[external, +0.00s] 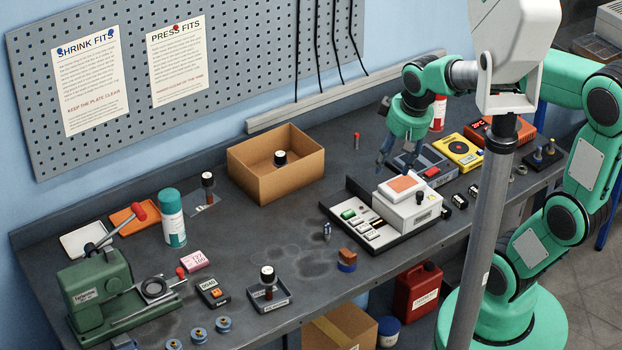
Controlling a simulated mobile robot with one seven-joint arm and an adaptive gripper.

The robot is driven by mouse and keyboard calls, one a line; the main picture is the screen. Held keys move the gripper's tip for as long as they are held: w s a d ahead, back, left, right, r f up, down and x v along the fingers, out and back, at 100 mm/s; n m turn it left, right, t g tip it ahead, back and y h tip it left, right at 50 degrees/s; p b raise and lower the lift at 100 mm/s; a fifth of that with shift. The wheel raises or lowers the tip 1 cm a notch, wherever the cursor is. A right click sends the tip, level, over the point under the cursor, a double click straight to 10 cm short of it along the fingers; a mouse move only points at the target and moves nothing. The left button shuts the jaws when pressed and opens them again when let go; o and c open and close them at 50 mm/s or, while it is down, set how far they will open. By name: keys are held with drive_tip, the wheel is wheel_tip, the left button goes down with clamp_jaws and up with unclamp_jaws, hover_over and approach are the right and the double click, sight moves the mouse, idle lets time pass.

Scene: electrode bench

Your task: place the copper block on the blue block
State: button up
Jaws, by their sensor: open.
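A small copper-brown block (347,254) sits on top of a blue block (347,267) near the front edge of the bench. The copper block looks slightly turned or tilted on it; at this size I cannot tell how squarely it rests. My gripper (393,167) is open, fingers pointing down. It is up and to the right of the two blocks, well apart from them, behind the white device. Nothing shows between its fingers.
A white device with an orange top (403,186) stands beside a tray of small parts (352,225), between my gripper and the blocks. A cardboard box (268,180) is further left. A small metal piece (327,231) stands near the blocks. The grey bench centre is mostly clear.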

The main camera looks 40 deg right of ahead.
drive_tip(key=s+d+r+t, duration=0.2)
drive_tip(key=s+d+r, duration=0.1)
drive_tip(key=s+r, duration=0.5)
drive_tip(key=shift+s, duration=1.05)
drive_tip(key=shift+f, duration=0.1)
wheel_tip(320, 180, down, 4)
drive_tip(key=b, duration=0.4)
